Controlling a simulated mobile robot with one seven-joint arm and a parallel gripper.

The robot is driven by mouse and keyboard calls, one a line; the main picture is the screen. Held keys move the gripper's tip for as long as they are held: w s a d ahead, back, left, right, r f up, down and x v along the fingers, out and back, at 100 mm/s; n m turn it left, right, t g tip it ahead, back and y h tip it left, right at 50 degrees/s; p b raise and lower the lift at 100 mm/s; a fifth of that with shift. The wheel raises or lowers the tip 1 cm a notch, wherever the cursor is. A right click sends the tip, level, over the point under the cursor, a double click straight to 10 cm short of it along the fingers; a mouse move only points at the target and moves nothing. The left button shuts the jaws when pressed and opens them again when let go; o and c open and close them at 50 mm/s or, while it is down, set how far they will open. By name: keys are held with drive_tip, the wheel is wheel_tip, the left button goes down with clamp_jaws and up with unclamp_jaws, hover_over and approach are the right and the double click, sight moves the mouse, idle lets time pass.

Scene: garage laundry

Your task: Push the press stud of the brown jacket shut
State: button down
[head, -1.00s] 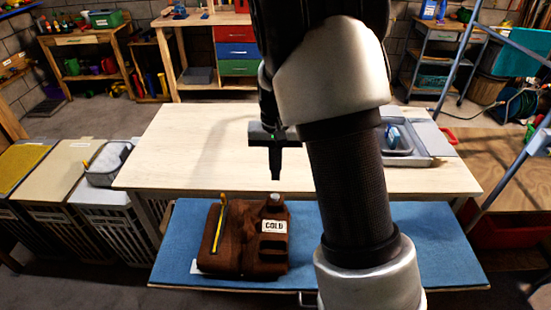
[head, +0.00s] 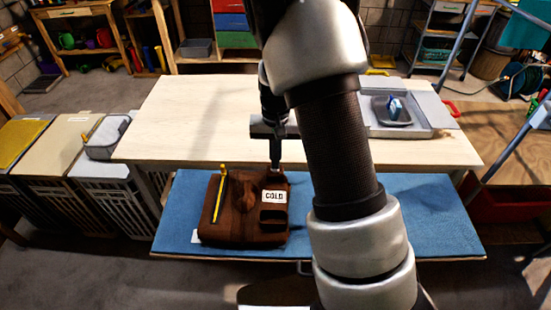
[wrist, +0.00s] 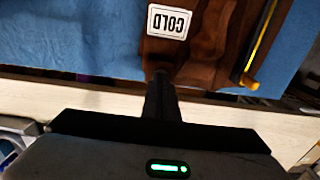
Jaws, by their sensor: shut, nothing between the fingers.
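The jacket (wrist: 205,48) and label (wrist: 167,21) also show in the wrist view. My gripper (head: 275,167) is shut and empty, pointing down at the jacket's far right edge, just beyond the label. In the wrist view my fingertips (wrist: 161,76) overlap the jacket's edge; I cannot tell whether they touch it. The press stud cannot be made out; my fingers may cover it.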

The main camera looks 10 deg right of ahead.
drive_tip(key=shift+s+f, duration=0.2)
drive_tip(key=shift+f, duration=0.35)
wheel_tip(320, 180, up, 14)
drive_tip(key=p, duration=0.3)
drive_tip(key=shift+r, duration=0.15)
drive_tip(key=s+r+n+t+p, duration=0.1)
drive_tip(key=s+r+t+p, duration=0.15)
drive_tip(key=s+r, duration=1.05)
drive_tip(key=s+r+n+t+p, duration=0.1)
drive_tip(key=s+r, duration=0.4)
drive_tip(key=s, duration=0.5)
drive_tip(key=shift+a+r+n+t, duration=0.15)
drive_tip(key=shift+a+n+t, duration=0.3)
drive_tip(key=shift+t, duration=0.6)
